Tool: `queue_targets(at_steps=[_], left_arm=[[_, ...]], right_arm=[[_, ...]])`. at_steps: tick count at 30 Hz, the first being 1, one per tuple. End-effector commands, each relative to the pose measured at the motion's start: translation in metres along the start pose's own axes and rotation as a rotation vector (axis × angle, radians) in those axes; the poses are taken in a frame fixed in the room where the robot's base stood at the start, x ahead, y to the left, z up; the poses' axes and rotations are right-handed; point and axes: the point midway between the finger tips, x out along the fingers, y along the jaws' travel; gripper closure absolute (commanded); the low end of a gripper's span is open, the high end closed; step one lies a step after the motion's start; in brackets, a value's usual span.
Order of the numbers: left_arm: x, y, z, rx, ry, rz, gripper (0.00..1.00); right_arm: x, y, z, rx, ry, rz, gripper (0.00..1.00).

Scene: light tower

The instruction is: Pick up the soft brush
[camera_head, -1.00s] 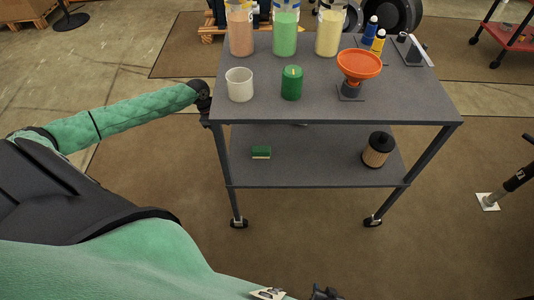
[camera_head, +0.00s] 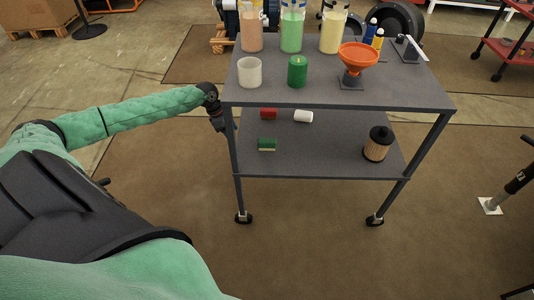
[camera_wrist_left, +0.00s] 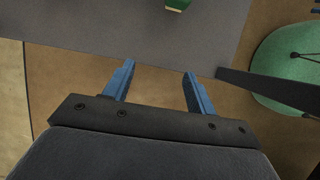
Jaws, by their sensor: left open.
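A small green block with a pale underside (camera_head: 267,144), which looks like the brush, lies on the left part of the cart's lower shelf. Its end also shows at the top edge of the left wrist view (camera_wrist_left: 177,5). My left gripper (camera_head: 219,124) is beside the cart's left front leg, left of the block and apart from it. In the left wrist view its two blue fingers (camera_wrist_left: 158,70) are spread with nothing between them, near the shelf edge.
The lower shelf (camera_head: 320,160) also holds a red block (camera_head: 268,114), a white cylinder (camera_head: 303,116) and a black-topped filter (camera_head: 377,144). The top shelf (camera_head: 310,90) above bears a white cup, a green candle, an orange funnel and bottles. A cart leg (camera_head: 236,165) stands near my left gripper.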

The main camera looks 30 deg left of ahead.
Motion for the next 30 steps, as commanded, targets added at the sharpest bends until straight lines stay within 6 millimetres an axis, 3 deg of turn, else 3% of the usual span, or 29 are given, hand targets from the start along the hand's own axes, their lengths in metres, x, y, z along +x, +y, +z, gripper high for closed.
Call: queue_targets(at_steps=[5,22,30], left_arm=[[0.005,0.000,0.011,0.002,-0.003,0.000,0.44],[0.040,0.000,0.097,0.003,-0.002,0.001,0.44],[0.047,0.000,0.111,0.001,0.000,0.000,0.44]], right_arm=[[0.001,0.000,0.001,0.000,0.000,0.000,0.64],[0.006,0.001,0.005,0.002,0.001,-0.001,0.64],[0.007,0.002,0.007,0.002,0.000,0.000,0.64]])
